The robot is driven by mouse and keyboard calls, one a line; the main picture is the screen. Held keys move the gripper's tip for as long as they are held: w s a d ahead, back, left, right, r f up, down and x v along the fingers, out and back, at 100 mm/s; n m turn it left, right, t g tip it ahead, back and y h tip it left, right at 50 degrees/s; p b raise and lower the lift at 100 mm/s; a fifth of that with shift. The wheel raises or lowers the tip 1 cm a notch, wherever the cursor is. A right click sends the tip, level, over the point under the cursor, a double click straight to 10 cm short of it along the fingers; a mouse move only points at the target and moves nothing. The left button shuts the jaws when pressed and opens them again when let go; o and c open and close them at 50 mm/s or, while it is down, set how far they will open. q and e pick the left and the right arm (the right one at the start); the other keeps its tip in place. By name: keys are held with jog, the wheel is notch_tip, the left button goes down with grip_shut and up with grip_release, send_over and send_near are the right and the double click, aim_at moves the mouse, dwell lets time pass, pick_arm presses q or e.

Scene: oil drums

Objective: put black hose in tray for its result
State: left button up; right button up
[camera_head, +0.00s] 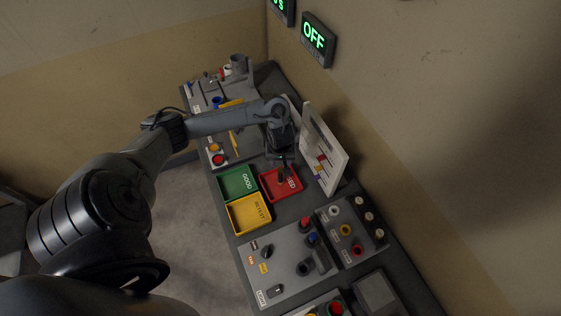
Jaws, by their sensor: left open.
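My left gripper (283,169) points down over the red tray (270,194), whose label is partly covered and ends in "ED". The gripper is open. A small dark shape shows at its fingertips inside the red tray; I cannot tell whether it is the black hose or part of the fingers. The green tray (231,193), labelled "GOOD", is to the left of the red one. The yellow tray (239,221), labelled "RETEST", is below the green one. My right gripper is out of view.
A white board (324,150) stands upright right of the red tray. Grey panels with knobs and connectors (285,262) fill the near bench. Tools and cups (230,68) stand at the far end.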

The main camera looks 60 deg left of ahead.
pick_arm(q)
jog(key=d+m+t+h, duration=0.3)
jog(key=d+m, duration=0.7)
jog(key=d, duration=1.3)
jog(key=s+d+r+m+y, duration=0.1)
jog(key=s+r+m, duration=0.3)
jog(key=s+r, duration=0.4)
jog(key=s+d, duration=0.1)
jog(key=s, duration=0.4)
jog(key=shift+s+d+m, duration=0.2)
jog(key=shift+s+m, duration=0.05)
jog(key=shift+m, duration=0.05)
notch_tip(320, 180, up, 5)
jog(key=p, duration=0.5)
jog(key=shift+r+p, duration=0.15)
jog(key=shift+p, duration=0.25)
